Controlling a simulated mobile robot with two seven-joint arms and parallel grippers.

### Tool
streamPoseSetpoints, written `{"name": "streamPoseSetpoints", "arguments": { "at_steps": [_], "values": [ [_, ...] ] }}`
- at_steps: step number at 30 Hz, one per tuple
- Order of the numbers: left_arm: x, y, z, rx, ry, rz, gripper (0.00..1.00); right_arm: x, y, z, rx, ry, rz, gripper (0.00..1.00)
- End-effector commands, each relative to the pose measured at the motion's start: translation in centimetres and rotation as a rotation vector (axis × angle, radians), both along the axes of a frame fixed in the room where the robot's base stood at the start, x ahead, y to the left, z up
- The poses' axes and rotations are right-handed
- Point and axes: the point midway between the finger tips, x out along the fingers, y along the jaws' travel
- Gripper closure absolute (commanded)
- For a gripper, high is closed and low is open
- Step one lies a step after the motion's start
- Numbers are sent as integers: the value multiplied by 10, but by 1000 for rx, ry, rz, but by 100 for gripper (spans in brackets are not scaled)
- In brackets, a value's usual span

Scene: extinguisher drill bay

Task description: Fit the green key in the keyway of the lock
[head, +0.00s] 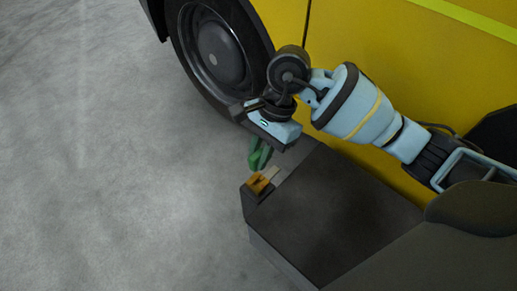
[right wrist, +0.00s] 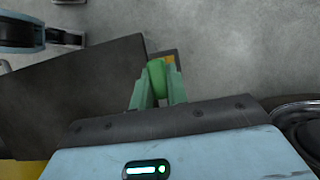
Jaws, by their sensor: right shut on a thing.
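The green key (right wrist: 157,76) is between the pale green fingers of my right gripper (right wrist: 159,88), which is shut on it. In the head view my right gripper (head: 260,157) points down just above an orange block (head: 258,184), which looks like the lock. The keyway is not clear, and I cannot tell whether the key touches the lock. My left gripper is not in view.
The dark box (head: 335,205) has a bare, flat top. A yellow vehicle (head: 430,60) with a black wheel (head: 215,55) stands behind my right arm. The grey concrete floor (head: 110,160) on the left is clear.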

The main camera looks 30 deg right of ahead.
Motion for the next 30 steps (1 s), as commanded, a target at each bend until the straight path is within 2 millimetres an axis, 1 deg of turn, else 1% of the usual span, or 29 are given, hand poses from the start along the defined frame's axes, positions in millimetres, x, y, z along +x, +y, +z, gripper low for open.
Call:
{"name": "streamPoseSetpoints", "arguments": {
  "at_steps": [1,6,12,30],
  "values": [
    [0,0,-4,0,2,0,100,0,0,-7,1,1,0,100],
    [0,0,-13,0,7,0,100,0,0,-21,2,2,0,100],
    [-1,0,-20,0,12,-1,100,0,0,-33,1,-1,1,100],
    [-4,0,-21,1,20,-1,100,0,0,-34,0,-3,1,100]
  ]
}}
